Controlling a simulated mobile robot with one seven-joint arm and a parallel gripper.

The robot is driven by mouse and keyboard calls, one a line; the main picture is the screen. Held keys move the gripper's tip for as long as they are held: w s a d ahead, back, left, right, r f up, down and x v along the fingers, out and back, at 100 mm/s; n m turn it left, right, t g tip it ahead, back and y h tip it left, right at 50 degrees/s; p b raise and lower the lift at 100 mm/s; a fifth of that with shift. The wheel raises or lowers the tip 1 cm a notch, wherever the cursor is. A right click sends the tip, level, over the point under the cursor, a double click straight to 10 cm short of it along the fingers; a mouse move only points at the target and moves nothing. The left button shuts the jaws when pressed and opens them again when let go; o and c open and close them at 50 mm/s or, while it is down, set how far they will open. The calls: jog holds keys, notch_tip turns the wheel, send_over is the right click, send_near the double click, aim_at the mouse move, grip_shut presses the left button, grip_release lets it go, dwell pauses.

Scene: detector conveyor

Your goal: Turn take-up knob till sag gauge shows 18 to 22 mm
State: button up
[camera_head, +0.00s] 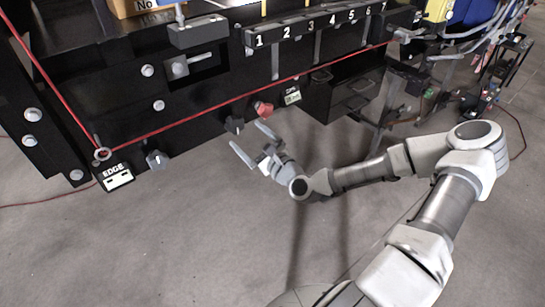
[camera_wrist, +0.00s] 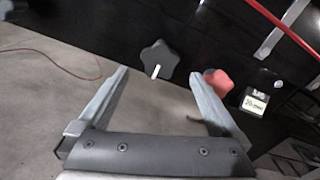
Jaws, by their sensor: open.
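My gripper (camera_head: 250,138) is open and empty, below the lower edge of the black conveyor side. In the wrist view its two fingers (camera_wrist: 159,76) point toward a black star-shaped knob (camera_wrist: 159,60) with a white mark, which shows between and beyond the fingertips. This black knob (camera_head: 234,125) sits left of a red star-shaped knob (camera_head: 263,109). The red knob (camera_wrist: 218,82) appears beyond the right fingertip. A small pale display or label (camera_head: 292,97) is right of the red knob; its text (camera_wrist: 255,101) is too small to read surely. Which knob is the take-up knob is unclear.
A red cord (camera_head: 200,119) runs along the conveyor side above the knobs. An "EDGE" box (camera_head: 117,177) and a grey knob (camera_head: 157,160) are at left. Numbered slots (camera_head: 310,28) are above. A dark box (camera_head: 343,88) is at right. The floor below is clear.

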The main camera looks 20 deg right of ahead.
jog(key=p+v, duration=0.1)
jog(key=v, duration=1.1)
